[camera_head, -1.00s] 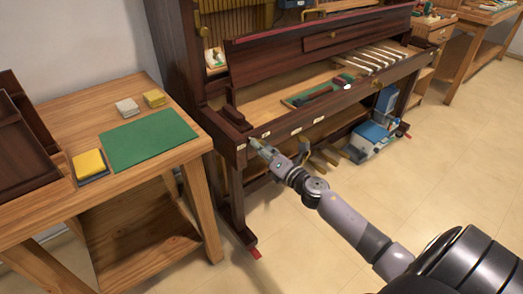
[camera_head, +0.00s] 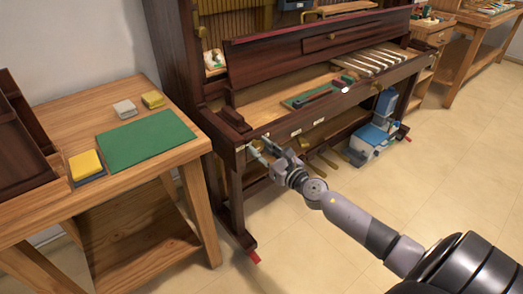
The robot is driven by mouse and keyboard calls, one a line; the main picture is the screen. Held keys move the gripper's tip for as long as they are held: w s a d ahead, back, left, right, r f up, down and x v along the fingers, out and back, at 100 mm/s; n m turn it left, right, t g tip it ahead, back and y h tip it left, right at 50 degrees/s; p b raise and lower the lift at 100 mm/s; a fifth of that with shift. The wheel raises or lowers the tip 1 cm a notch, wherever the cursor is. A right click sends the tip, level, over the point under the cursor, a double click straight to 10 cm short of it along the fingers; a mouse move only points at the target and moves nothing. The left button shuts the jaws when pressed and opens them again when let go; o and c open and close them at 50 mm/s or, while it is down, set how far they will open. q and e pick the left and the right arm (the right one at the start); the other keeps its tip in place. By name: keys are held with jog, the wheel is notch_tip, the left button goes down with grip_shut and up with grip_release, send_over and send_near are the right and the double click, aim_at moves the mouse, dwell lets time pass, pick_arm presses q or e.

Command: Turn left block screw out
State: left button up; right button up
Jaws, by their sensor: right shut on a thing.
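The piano's left key block (camera_head: 235,119) is a dark wooden block at the left end of the open key bed. My right gripper (camera_head: 260,150) is at the front left corner of the piano, just below this block. Its two fingers show side by side, with their tips at the underside of the key bed edge. It is shut on the left block screw, which is too small and too covered by the fingers to make out. My left gripper is not in view.
A wooden side table (camera_head: 182,152) on the left holds a green mat (camera_head: 146,139), a yellow sponge (camera_head: 85,164) and small blocks. Several white keys (camera_head: 375,60) remain at the key bed's right. A blue-and-white case (camera_head: 372,138) stands on the floor.

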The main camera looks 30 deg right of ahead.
jog(key=shift+f+n, duration=0.1)
jog(key=shift+n, duration=0.3)
jog(key=o, duration=1.1)
jog(key=s, duration=0.8)
jog(key=s+d, duration=0.1)
jog(key=s, duration=0.3)
